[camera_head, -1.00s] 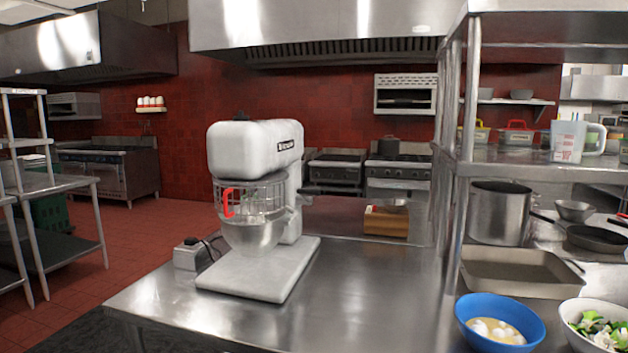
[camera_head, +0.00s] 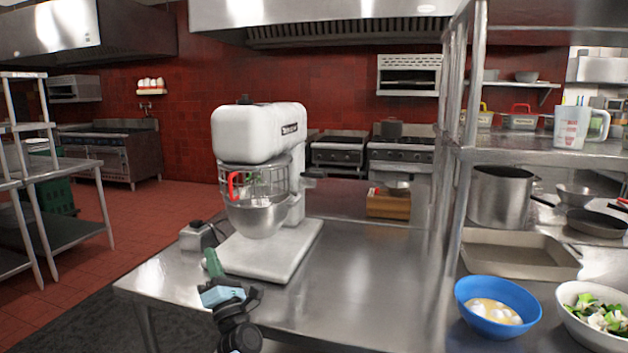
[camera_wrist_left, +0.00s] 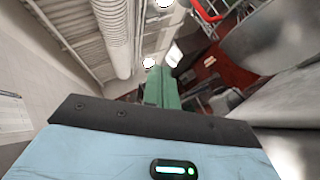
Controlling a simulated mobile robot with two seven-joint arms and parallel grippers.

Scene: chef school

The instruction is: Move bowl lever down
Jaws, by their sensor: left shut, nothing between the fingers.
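A white stand mixer (camera_head: 258,135) stands on the steel table, with a steel bowl (camera_head: 258,218) raised under its head inside a wire guard (camera_head: 265,181). A red handle (camera_head: 233,186) sits on the guard's left side. I cannot clearly make out a separate bowl lever. My left gripper (camera_head: 212,257) is low in front of the mixer, below and left of the bowl, touching nothing visible. Its green fingers are shut and empty, also in the left wrist view (camera_wrist_left: 161,82). That view shows the red handle (camera_wrist_left: 206,10) at top right. My right gripper is out of view.
A socket box (camera_head: 198,237) with a cord is left of the mixer base. A blue bowl (camera_head: 497,306), a white salad bowl (camera_head: 568,295) and a metal tray (camera_head: 510,255) are at the right. A shelf post (camera_head: 458,215) rises there. The table's middle (camera_head: 370,270) is clear.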

